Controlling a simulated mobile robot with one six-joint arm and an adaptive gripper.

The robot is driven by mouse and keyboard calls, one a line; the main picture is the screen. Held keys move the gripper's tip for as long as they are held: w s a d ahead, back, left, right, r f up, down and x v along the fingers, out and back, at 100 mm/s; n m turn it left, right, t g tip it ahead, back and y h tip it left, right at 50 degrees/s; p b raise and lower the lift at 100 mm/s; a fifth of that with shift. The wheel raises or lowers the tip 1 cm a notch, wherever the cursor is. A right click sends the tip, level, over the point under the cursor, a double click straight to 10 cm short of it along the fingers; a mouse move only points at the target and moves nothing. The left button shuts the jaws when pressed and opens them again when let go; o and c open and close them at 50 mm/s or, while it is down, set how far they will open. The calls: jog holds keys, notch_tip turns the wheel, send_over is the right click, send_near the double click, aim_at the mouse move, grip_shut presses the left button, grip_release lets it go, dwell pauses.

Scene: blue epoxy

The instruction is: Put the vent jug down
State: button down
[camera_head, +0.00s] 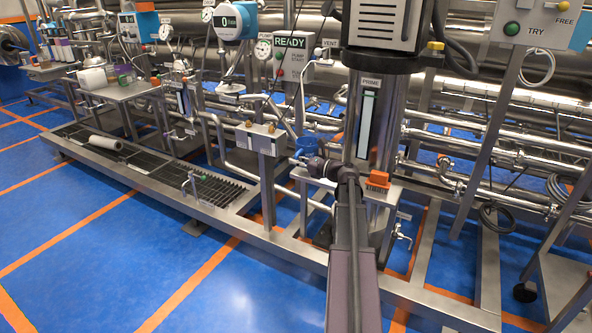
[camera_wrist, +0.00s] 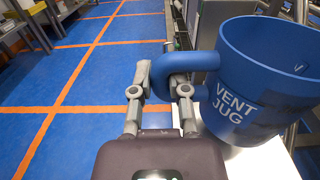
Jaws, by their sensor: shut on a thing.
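The vent jug (camera_wrist: 262,62) is a blue open-topped jug with white "VENT JUG" lettering, at the right of the wrist view. Its loop handle (camera_wrist: 190,62) points left, and my gripper (camera_wrist: 162,80) is shut on that handle. The jug looks upright and empty as far as I see inside. In the head view the blue jug (camera_head: 305,144) shows small, partly hidden behind my gripper (camera_head: 316,164). A pale surface (camera_wrist: 262,164) lies beneath the jug in the wrist view. I cannot tell whether the jug touches it.
A steel column marked "PRIME" (camera_head: 386,125) stands just right of my gripper, with an orange block (camera_head: 378,179) beside it. A metal box on a post (camera_head: 260,138) stands to the left. Pipes run behind. The blue floor (camera_head: 120,245) in front is open.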

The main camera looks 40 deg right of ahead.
jog(key=shift+w+d, duration=0.25)
jog(key=shift+w, duration=0.2)
jog(key=shift+f+b, duration=1.8)
jog(key=shift+f, duration=0.1)
jog(key=c, duration=0.6)
grip_release()
jog(key=shift+s, duration=0.15)
jog(key=v, duration=1.1)
jog(key=shift+s+d, duration=0.15)
jog(key=shift+s, duration=0.25)
